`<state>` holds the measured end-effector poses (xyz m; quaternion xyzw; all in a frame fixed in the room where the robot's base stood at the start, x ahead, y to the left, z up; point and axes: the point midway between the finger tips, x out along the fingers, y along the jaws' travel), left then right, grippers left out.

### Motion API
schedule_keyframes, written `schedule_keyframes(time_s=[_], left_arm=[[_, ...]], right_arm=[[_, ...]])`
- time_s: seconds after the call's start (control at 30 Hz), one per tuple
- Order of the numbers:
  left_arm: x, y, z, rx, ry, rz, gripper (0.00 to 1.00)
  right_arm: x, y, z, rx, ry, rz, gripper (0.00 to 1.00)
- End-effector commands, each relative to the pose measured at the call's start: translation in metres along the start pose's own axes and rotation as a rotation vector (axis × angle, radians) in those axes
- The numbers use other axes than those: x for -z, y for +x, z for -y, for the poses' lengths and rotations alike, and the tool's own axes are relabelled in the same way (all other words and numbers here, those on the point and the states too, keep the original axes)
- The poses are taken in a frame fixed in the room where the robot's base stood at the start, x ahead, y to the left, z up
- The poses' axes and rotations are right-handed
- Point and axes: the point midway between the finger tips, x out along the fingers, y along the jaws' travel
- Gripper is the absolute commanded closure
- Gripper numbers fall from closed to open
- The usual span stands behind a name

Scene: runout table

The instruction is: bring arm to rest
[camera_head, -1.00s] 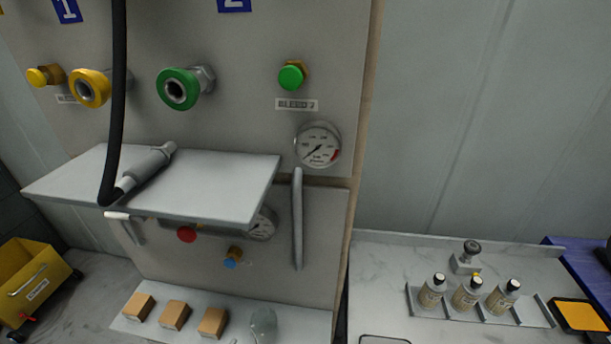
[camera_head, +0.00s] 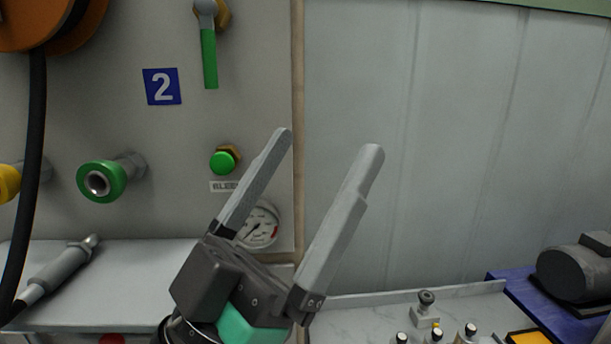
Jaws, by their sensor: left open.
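My left gripper (camera_head: 328,150) is in the middle of the head view, pointing up. Its two long grey fingers are spread apart with nothing between them. It stands in front of the panel's right edge and hides part of the pressure gauge (camera_head: 262,226). The left finger lies close to the green bleed button (camera_head: 223,162) in the picture; whether it touches anything there I cannot tell, but a gap shows between them. My right gripper is not in view.
The panel (camera_head: 200,120) carries a green-handled valve (camera_head: 209,58) and a green-ringed port (camera_head: 101,181). A hose nozzle (camera_head: 62,268) lies on the grey shelf (camera_head: 150,300). The wall at right is bare.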

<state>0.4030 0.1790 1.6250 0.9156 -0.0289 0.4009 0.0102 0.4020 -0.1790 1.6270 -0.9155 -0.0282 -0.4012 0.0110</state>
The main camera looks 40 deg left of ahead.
Motion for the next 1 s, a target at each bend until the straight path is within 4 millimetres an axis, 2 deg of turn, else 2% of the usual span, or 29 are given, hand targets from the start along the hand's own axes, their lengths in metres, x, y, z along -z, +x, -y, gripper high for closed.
schedule_keyframes(time_s=[0.27,0.37,0.47,0.8,0.9,1.0], left_arm=[[0.004,0.001,0.000,0.003,-0.002,-0.002,0.00],[0.011,0.009,0.000,0.002,-0.002,-0.001,0.00],[0.028,0.028,0.000,0.002,-0.001,-0.001,0.00],[0.128,0.136,0.001,0.002,-0.001,-0.001,0.00],[0.142,0.151,0.001,0.002,-0.001,-0.001,0.00],[0.143,0.152,0.001,0.002,-0.001,-0.001,0.00]], right_arm=[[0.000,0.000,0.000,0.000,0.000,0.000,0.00],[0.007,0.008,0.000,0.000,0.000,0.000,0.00],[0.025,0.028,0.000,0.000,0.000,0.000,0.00],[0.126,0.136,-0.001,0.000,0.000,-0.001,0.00],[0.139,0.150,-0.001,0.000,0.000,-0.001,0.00],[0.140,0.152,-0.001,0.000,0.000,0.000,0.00]])
